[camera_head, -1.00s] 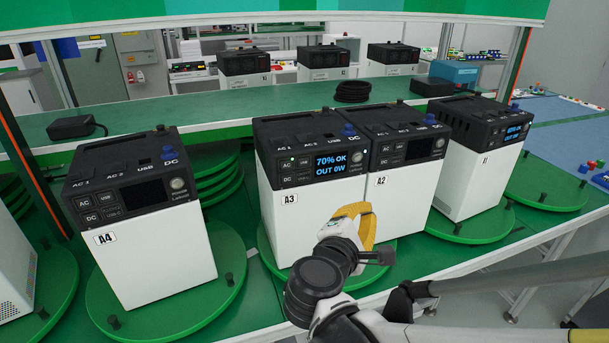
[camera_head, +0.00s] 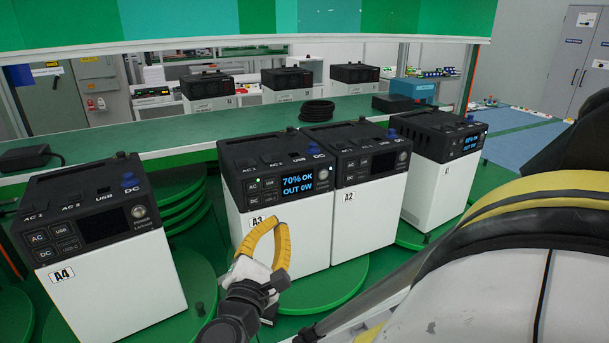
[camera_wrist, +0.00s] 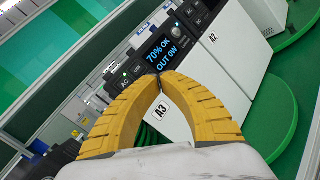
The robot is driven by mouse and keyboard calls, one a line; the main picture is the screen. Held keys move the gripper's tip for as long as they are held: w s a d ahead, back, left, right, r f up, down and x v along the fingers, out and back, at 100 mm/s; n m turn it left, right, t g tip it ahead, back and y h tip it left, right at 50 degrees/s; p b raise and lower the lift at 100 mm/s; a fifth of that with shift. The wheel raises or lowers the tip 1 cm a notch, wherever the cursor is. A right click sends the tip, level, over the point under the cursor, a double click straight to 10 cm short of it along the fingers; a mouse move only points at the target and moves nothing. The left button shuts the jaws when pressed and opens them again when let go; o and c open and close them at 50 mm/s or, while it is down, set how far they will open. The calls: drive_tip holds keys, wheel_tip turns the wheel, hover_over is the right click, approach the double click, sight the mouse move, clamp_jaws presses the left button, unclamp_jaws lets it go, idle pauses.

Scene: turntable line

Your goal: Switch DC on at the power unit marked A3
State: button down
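The power unit marked A3 (camera_head: 235,215) is a white box with a black top, standing on a green turntable. Its display (camera_head: 297,181) reads "70% OK, OUT 0W". A green light shows by its AC button (camera_head: 253,185). The DC button (camera_head: 254,199) sits below AC, with no light that I can make out. My gripper (camera_head: 279,222) has yellow fingers whose tips meet, with nothing between them. It is in front of A3, below the panel. In the wrist view, the fingertips (camera_wrist: 160,78) overlap the A3 front just under the display (camera_wrist: 162,53). The left finger hides part of the button area.
Unit A2 (camera_head: 360,210) stands close against A3's right side. Unit A4 (camera_head: 110,280) is at left, with a gap before A3. A further lit unit (camera_head: 430,190) is at right. A black cable coil (camera_head: 317,110) lies on the green shelf behind.

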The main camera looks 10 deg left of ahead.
sight(265, 196)
drive_tip(key=shift+w+a, duration=0.65)
drive_tip(key=shift+w, duration=0.45)
drive_tip(key=shift+w+a, duration=0.7)
drive_tip(key=shift+w, duration=0.4)
drive_tip(key=shift+w+a, duration=0.65)
drive_tip(key=shift+w, duration=0.45)
drive_tip(key=shift+w+a, duration=0.25)
drive_tip(key=shift+w, duration=0.1)
drive_tip(key=shift+w+a, duration=0.15)
drive_tip(key=shift+w, duration=0.15)
drive_tip(key=shift+s, duration=0.1)
drive_tip(key=shift+s+d, duration=0.4)
drive_tip(key=shift+s, duration=0.15)
drive_tip(key=shift+s, duration=0.1)
drive_tip(key=s+d, duration=0.1)
drive_tip(key=s, duration=0.1)
drive_tip(key=s+d, duration=0.1)
drive_tip(key=s, duration=0.1)
drive_tip(key=shift+d+b, duration=0.3)
drive_tip(key=shift+b, duration=0.1)
